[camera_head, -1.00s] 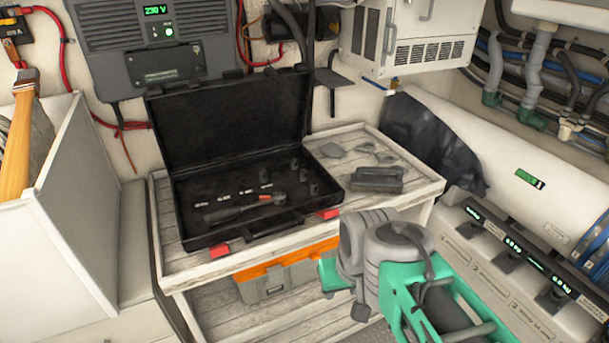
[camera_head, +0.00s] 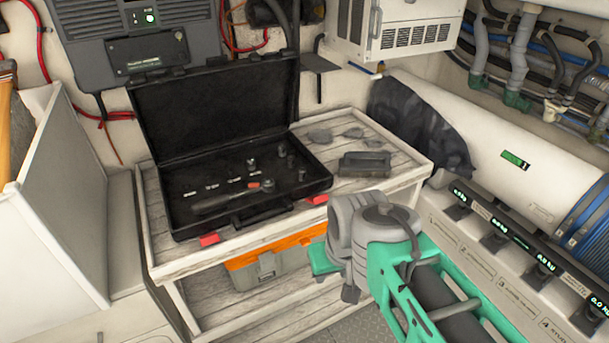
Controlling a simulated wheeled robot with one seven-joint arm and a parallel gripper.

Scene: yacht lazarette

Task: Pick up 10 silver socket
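An open black socket case (camera_head: 215,222) lies on the wooden bench, its lid standing up at the back. Small grey sockets stand in its right half; one socket (camera_head: 252,165) stands apart, just behind the row of white size labels (camera_head: 212,187). The labels are too small to read, so I cannot tell which socket is the 10. A ratchet (camera_head: 225,200) with a red mark lies along the front of the case. My grey and green arm shows at the lower right, in front of the bench and apart from the case. Its gripper fingers cannot be made out.
The bench (camera_head: 375,200) also carries a dark grey block (camera_head: 364,164) and flat grey pieces (camera_head: 320,136) right of the case. An orange and grey toolbox (camera_head: 275,262) sits on the shelf below. A white bin (camera_head: 70,210) stands left; a battery bank (camera_head: 500,255) stands right.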

